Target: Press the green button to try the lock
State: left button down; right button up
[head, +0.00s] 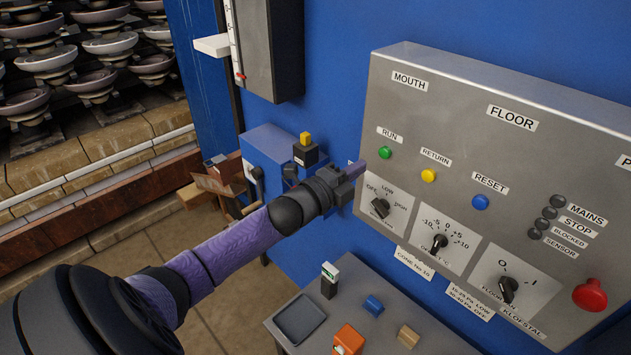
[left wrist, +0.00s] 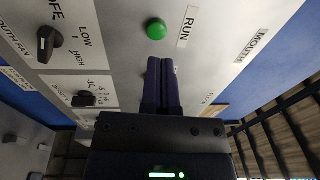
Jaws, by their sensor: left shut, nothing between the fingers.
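The green button (head: 385,153) sits on the grey control panel (head: 450,105) under the MOUTH label and beside the RUN label. It also shows in the left wrist view (left wrist: 156,29), just past the fingertips. My left gripper (head: 357,168) is shut and empty, its fingers pointing at the panel just left of and below the green button. In the left wrist view the shut fingers (left wrist: 160,68) point toward the button, and a small gap shows between them and it. Whether they touch the panel is unclear. My right gripper is not in view.
A yellow button (head: 428,175), a blue button (head: 480,202) and a red mushroom button (head: 589,295) share the panel with rotary knobs, such as the mouth fan knob (head: 380,207).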

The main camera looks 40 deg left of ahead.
pick_arm(q)
jog(key=s+a+f, duration=0.1)
jog(key=s, duration=0.6)
jog(key=shift+s+a+b, duration=0.15)
jog(key=shift+a+b, duration=0.1)
jog(key=shift+b, duration=0.15)
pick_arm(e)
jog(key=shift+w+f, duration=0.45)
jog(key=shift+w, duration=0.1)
pick_arm(q)
jog(key=shift+s, duration=0.1)
